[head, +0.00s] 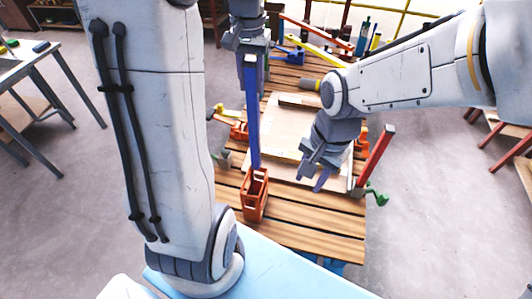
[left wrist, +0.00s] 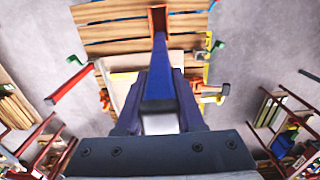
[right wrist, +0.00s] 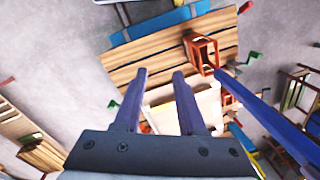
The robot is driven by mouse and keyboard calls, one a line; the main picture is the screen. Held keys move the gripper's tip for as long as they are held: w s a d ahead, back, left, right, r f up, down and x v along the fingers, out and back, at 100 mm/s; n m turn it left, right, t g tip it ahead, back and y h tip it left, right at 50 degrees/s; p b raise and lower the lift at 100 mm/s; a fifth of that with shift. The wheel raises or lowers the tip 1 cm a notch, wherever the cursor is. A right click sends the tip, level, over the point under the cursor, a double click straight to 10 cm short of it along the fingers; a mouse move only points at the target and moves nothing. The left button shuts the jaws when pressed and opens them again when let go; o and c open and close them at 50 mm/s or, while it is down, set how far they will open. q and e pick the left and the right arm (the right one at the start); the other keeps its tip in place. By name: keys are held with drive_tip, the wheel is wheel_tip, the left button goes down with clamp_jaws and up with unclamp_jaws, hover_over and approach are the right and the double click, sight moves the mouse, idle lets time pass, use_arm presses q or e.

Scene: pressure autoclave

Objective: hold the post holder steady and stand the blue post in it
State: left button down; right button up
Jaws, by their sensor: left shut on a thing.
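The blue post (head: 252,120) hangs about upright, its upper end in my left gripper (head: 250,58). In the left wrist view the fingers are shut around the post (left wrist: 159,75). The orange-red post holder (head: 255,200), an open frame box, stands on the slatted table's near part. The post's lower end is at the holder's top rim; I cannot tell whether it is inside or just above. The right wrist view shows the holder (right wrist: 203,54) and the post (right wrist: 262,112) too. My right gripper (head: 319,182) is open and empty, right of the holder and apart from it.
The slatted wooden table (head: 315,228) carries a pale board (head: 285,125) behind the holder. A red bar (head: 376,155) with a green handle is at the table's right edge. Coloured bars and tools lie at the back. The slats right of the holder are clear.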

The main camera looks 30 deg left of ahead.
drive_tip(key=w+a+f+m, duration=0.1)
drive_tip(key=a+f+m, duration=0.3)
drive_tip(key=a+f, duration=0.1)
drive_tip(key=w+a+f+m, duration=0.1)
drive_tip(key=a+f+m, duration=0.3)
drive_tip(key=a+f, duration=0.2)
drive_tip(key=w+a+f+m, duration=0.1)
drive_tip(key=a+f+m, duration=0.3)
drive_tip(key=a+f, duration=0.2)
drive_tip(key=shift+w+a+f+m, duration=0.1)
drive_tip(key=shift+w+f+m, duration=0.1)
drive_tip(key=shift+f, duration=0.35)
drive_tip(key=shift+w+f+m, duration=0.1)
drive_tip(key=shift+f+m, duration=0.1)
drive_tip(key=shift+f, duration=0.35)
drive_tip(key=shift+s+a+f, duration=0.1)
drive_tip(key=shift+a+f, duration=0.1)
drive_tip(key=shift+f, duration=0.45)
wheel_tip(320, 180, down, 11)
drive_tip(key=a, duration=0.1)
drive_tip(key=shift+s+a, duration=0.15)
clamp_jaws()
